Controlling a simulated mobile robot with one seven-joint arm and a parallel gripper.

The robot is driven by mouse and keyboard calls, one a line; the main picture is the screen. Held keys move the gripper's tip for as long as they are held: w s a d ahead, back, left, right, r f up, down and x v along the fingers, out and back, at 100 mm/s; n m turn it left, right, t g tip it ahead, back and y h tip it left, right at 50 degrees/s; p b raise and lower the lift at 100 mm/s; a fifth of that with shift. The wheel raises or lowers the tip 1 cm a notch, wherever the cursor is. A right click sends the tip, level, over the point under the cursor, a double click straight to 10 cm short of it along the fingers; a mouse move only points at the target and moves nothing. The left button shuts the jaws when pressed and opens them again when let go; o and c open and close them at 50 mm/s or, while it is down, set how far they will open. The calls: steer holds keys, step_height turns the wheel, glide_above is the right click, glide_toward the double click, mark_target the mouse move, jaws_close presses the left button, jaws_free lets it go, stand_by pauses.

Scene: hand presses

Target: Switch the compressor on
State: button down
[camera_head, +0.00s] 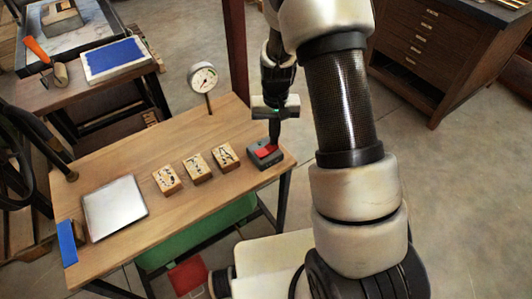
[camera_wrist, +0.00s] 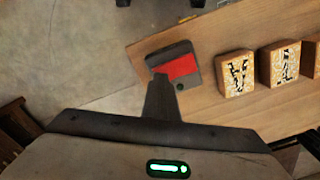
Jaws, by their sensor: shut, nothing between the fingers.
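A small dark grey switch box with a red rocker (camera_head: 265,151) sits near the right end of the wooden table. In the wrist view the red rocker (camera_wrist: 180,67) lies on the dark box just beyond my fingertips. My gripper (camera_head: 273,138) is shut and empty, pointing down over the box. In the wrist view my gripper (camera_wrist: 161,80) overlaps the lower left edge of the box. Whether the fingertips touch the rocker cannot be told. A round pressure gauge (camera_head: 203,78) stands on a stem at the table's back edge; its reading is too small to tell.
Three wooden blocks with carved marks (camera_head: 197,167) stand in a row left of the switch box. A grey metal plate (camera_head: 115,209) and a blue strip (camera_head: 67,243) lie at the table's left end. A green tank (camera_head: 200,232) is under the table.

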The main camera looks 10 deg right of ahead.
steer(key=shift+f, duration=0.4)
steer(key=shift+r, duration=0.1)
step_height(320, 180, up, 7)
steer(key=p, duration=0.4)
stand_by(0.4)
stand_by(0.4)
steer(key=s+r+t+p, duration=0.1)
steer(key=s+r+p, duration=0.15)
steer(key=r, duration=0.85)
steer(key=s+r+t+p, duration=0.15)
steer(key=s+r, duration=0.25)
steer(key=r, duration=0.7)
steer(key=s+r+n+t+p, duration=0.1)
steer(key=s+r+t+p, duration=0.2)
steer(key=s+r, duration=1)
steer(key=s, duration=0.2)
steer(key=shift+s, duration=0.3)
